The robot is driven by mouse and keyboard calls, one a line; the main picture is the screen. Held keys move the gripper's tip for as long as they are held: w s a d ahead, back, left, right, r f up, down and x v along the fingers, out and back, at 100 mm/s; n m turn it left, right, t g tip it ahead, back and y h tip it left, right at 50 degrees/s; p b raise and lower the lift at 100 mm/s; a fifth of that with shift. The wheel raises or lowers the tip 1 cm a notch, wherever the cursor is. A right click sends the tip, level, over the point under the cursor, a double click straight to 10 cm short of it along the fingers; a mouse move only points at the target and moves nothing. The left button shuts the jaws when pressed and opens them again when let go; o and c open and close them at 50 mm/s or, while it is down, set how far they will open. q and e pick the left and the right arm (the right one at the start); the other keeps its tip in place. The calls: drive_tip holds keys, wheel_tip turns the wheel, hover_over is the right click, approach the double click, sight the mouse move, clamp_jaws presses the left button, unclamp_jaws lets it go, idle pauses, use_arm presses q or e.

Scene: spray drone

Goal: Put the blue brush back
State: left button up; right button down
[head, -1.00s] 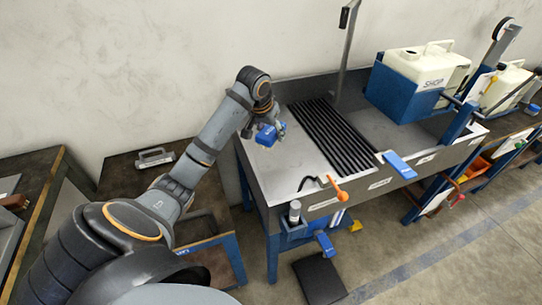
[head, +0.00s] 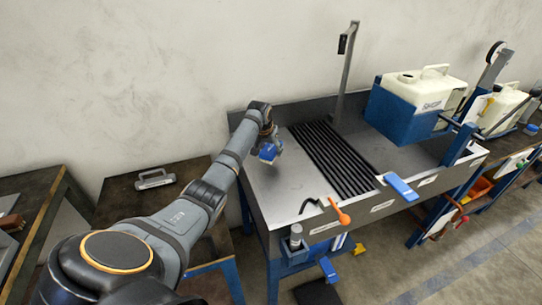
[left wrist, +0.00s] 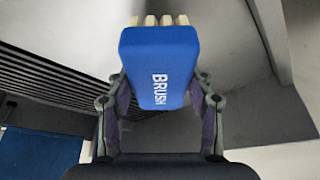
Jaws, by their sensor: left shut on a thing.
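The blue brush (left wrist: 160,68) fills the middle of the left wrist view, with the word BRUSH on its back and pale bristles at its far end. My left gripper (left wrist: 160,100) is shut on it, one finger on each side. In the head view the blue brush (head: 268,152) shows small at the end of my left arm, over the left part of the grey metal sink bench (head: 285,190). My left gripper (head: 268,140) is partly hidden by its own wrist there. My right gripper is not in view.
A black slatted grate (head: 335,160) lies in the bench. A blue flat object (head: 400,186) and an orange-handled tool (head: 340,212) are at its front edge. A blue holder (head: 294,255) hangs below. White tanks (head: 425,90) stand at the right. A post (head: 346,70) rises behind.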

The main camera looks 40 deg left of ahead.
use_arm(q)
drive_tip(key=shift+w+a+f, duration=0.2)
drive_tip(key=shift+w+f, duration=0.1)
drive_tip(key=shift+f, duration=0.2)
wheel_tip(320, 180, down, 2)
drive_tip(key=shift+f+p, duration=0.2)
drive_tip(key=shift+p, duration=0.1)
drive_tip(key=shift+f, duration=0.3)
drive_tip(key=shift+f, duration=0.15)
drive_tip(key=o, duration=1.1)
